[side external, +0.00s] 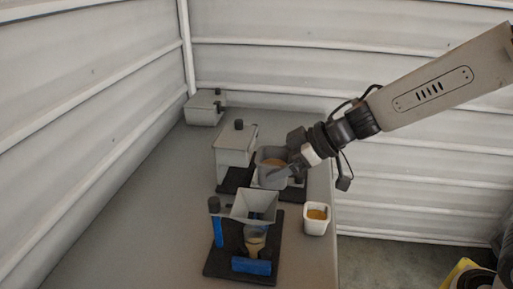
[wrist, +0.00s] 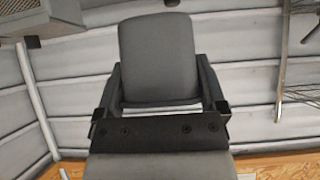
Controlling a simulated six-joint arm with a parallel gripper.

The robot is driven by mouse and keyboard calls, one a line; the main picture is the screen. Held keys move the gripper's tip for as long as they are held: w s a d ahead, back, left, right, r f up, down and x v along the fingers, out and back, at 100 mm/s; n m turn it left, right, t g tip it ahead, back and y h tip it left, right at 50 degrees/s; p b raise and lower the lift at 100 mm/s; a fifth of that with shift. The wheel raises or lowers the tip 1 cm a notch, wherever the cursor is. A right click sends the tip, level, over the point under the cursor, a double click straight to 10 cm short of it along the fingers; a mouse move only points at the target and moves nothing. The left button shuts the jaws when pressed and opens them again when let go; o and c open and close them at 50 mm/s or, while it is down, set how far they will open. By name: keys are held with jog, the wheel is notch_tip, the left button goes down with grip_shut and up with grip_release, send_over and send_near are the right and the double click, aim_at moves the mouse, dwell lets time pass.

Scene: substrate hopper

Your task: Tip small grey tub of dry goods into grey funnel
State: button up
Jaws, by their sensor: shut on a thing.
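My gripper (side external: 284,170) is shut on the small grey tub (side external: 268,180), which holds brownish dry goods (side external: 275,164). The tub looks roughly upright, raised behind the funnel and slightly to its right. In the wrist view, the tub (wrist: 158,58) sits between the two dark fingers and hides what lies beyond. The grey funnel (side external: 255,204) is square-mouthed and stands on a dark base (side external: 223,262). A container with pale yellowish contents (side external: 255,243) shows under the funnel. The tub and funnel appear apart.
A white cup (side external: 316,218) with orange-brown contents stands right of the funnel, near the table edge. A blue post with a black knob (side external: 215,222) and a blue block (side external: 251,265) flank the funnel. Grey lidded boxes (side external: 236,146) (side external: 204,107) stand behind. The left table area is clear.

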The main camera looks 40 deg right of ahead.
jog(key=shift+f, duration=1.95)
jog(key=shift+w+d+n, duration=0.1)
jog(key=shift+w+n, duration=0.05)
jog(key=shift+n, duration=0.15)
